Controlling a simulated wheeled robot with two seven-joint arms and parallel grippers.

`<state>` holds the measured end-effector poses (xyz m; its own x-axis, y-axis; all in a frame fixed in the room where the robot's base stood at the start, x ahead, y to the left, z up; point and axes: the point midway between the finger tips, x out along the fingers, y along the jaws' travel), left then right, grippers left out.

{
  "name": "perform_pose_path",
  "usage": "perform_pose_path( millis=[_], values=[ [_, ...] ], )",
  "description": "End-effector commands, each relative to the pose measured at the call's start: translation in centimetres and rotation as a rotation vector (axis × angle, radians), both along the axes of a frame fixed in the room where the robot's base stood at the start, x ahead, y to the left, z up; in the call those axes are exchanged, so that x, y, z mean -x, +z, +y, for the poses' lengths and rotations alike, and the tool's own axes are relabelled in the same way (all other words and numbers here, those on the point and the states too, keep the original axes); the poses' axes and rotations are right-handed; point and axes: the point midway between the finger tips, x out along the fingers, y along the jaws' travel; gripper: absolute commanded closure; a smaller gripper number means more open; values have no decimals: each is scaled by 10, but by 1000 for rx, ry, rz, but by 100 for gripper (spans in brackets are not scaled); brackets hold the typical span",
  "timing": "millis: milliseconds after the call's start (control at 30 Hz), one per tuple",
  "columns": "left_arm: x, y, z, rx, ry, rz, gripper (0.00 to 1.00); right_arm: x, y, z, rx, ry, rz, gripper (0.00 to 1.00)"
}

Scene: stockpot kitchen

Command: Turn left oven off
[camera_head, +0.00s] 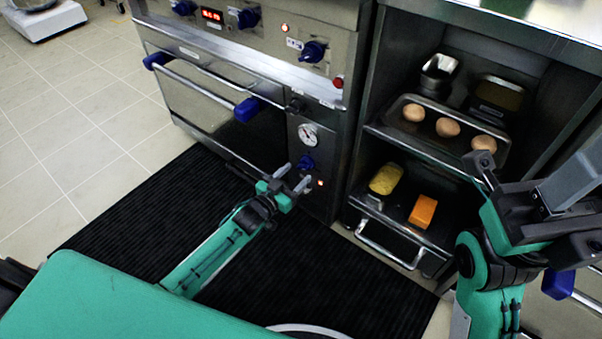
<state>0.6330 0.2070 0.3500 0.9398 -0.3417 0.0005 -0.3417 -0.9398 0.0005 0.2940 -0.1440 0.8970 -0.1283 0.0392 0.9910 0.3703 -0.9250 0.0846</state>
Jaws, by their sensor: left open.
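The oven (210,95) has a steel door and a bar handle with blue ends. On the narrow panel right of its door are a round white gauge (308,134), a blue knob (306,162) below it, and a small lit orange-red light (320,183). My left gripper (293,176) is open, its two fingers pointing at the panel just below the blue knob in the picture. Whether a finger touches the knob cannot be told. My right gripper (486,168) is raised in front of the shelves at right; its jaw state is unclear.
Above the oven are several blue knobs (313,52) and a red display (212,15). The open shelf unit at right holds a tray (420,149) with brown round items, a yellow sponge-like item (386,178) and an orange block (423,211). A black mat (140,220) covers the floor.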

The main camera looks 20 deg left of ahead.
Motion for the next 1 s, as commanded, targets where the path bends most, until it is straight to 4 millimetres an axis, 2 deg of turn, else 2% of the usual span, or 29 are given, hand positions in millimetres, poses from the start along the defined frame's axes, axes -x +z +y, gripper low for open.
perform_pose_path(
  millis=[100, 233, 633, 667, 867, 900, 1000],
  values=[
    [-17, -2, -6, 0, 0, -2, 42, 2, -1, 4, 3, 13, -18, 64],
    [-28, -2, -10, -1, 0, 0, 42, 4, 2, 7, 6, 24, -28, 64],
    [-34, 0, -12, 0, 0, 1, 42, 5, 5, 9, 9, 28, -33, 64],
    [-34, 0, -12, 0, 0, 1, 43, 5, 5, 9, 9, 28, -33, 64],
    [-34, 0, -12, 0, 0, 1, 83, 5, 5, 9, 9, 28, -33, 64],
    [-34, 0, -12, 0, 0, 1, 86, 5, 5, 9, 9, 28, -33, 64],
    [-34, 0, -12, 1, 1, 1, 86, 5, 5, 9, 9, 28, -34, 64]
  ],
)
